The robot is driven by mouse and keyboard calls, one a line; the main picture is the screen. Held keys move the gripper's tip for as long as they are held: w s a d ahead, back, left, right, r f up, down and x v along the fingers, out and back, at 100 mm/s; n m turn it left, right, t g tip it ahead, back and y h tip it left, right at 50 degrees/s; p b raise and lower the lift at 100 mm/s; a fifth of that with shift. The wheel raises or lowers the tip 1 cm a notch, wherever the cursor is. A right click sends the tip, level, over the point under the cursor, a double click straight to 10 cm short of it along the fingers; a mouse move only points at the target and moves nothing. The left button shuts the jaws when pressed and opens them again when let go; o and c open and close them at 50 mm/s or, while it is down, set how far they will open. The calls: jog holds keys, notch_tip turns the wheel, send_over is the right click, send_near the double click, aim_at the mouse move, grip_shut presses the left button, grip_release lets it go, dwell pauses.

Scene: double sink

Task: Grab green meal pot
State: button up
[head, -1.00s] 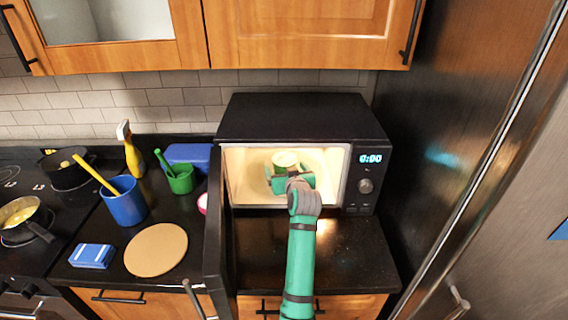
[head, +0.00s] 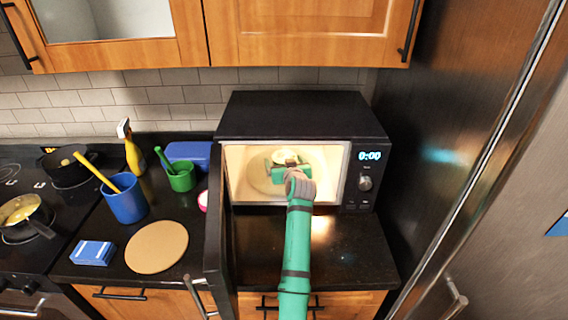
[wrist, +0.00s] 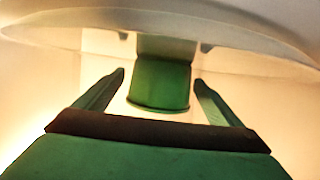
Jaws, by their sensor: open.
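The green meal pot (head: 284,156) stands inside the lit, open microwave, with its pale yellowish top showing in the head view. In the wrist view its green round side (wrist: 160,84) is centred ahead of my gripper (wrist: 160,77). My gripper (head: 288,165) reaches into the microwave through its front opening. Its two fingers are apart, one on each side of the pot, with visible gaps in the wrist view. In the head view the gripper hides the lower part of the pot.
The black microwave (head: 300,115) has its door (head: 216,225) swung open at the left, close to my arm. Left of it are a round board (head: 157,247), a blue cup (head: 124,203) and a green cup (head: 182,180). A fridge (head: 470,150) stands at right.

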jog(key=c, duration=1.4)
jog(key=shift+r, duration=0.15)
